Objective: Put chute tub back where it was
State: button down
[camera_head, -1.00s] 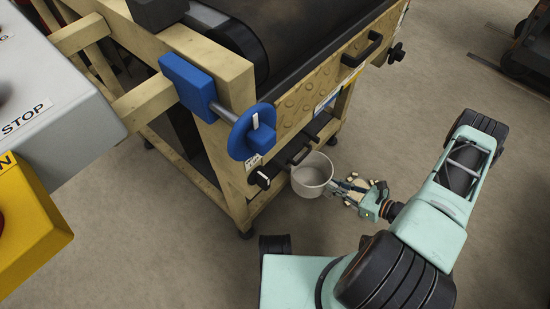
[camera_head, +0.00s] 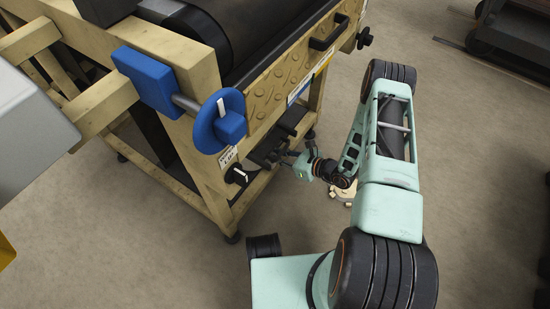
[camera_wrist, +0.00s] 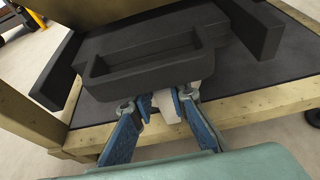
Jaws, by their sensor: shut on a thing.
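My gripper (camera_head: 281,155) is at the front of the press, low down by the black chute parts.
A dark lower shelf (camera_wrist: 250,93) lies behind a wooden rail (camera_wrist: 262,105). Pale pieces (camera_head: 344,192) lie on the floor. Open floor is to the right.

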jog(key=shift+d+f, duration=0.15)
jog(key=shift+f, duration=0.55)
jog(key=shift+f, duration=0.15)
jog(key=c, duration=1.8)
grip_release()
jog(key=shift+s, duration=0.1)
jog(key=shift+c, duration=0.2)
jog(key=p+v, duration=0.3)
jog(key=v, duration=0.9)
